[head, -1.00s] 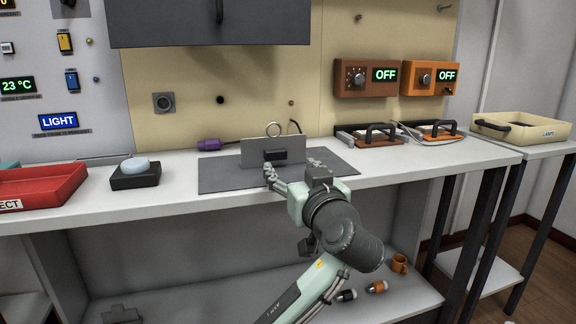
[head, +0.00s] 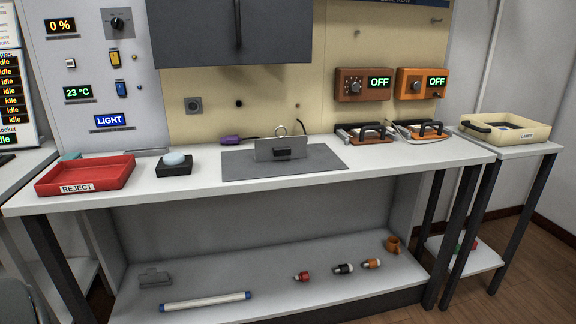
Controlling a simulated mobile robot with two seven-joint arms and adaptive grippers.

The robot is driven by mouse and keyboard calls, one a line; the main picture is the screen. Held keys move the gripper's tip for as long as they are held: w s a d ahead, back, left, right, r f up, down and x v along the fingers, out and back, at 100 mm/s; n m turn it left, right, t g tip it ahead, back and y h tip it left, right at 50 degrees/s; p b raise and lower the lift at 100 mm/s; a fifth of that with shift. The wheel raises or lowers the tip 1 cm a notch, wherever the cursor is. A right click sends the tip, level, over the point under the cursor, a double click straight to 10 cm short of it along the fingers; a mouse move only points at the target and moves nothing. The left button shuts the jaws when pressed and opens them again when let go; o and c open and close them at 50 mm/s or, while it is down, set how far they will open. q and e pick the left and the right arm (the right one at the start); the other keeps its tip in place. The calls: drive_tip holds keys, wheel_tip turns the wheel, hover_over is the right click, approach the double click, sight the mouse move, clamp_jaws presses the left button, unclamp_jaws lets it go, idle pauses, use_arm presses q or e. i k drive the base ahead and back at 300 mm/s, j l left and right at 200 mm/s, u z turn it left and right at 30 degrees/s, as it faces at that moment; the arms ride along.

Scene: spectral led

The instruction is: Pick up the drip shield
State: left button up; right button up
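A grey upright plate with a dark handle block on its front, which looks like the drip shield (head: 263,148), stands on a dark grey mat (head: 240,168) on the white bench. What lies right behind the plate is hidden. Another small grey piece with a raised tab (head: 155,279) lies on the lower shelf at the left; I cannot tell what it is. Neither of my grippers is in view.
A red REJECT tray (head: 100,172) and a black block with a pale blue top (head: 174,164) stand left of the mat. Black-handled fixtures (head: 364,133) stand to its right. A white tube (head: 205,302) and several small parts lie on the lower shelf (head: 270,275).

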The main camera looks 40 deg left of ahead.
sight(277, 149)
drive_tip(key=u, duration=0.45)
drive_tip(key=i+l+u, duration=0.1)
drive_tip(key=l+u, duration=1.05)
drive_tip(key=l, duration=0.35)
drive_tip(key=k+l+u, duration=0.2)
drive_tip(key=l, duration=0.35)
drive_tip(key=i, duration=0.1)
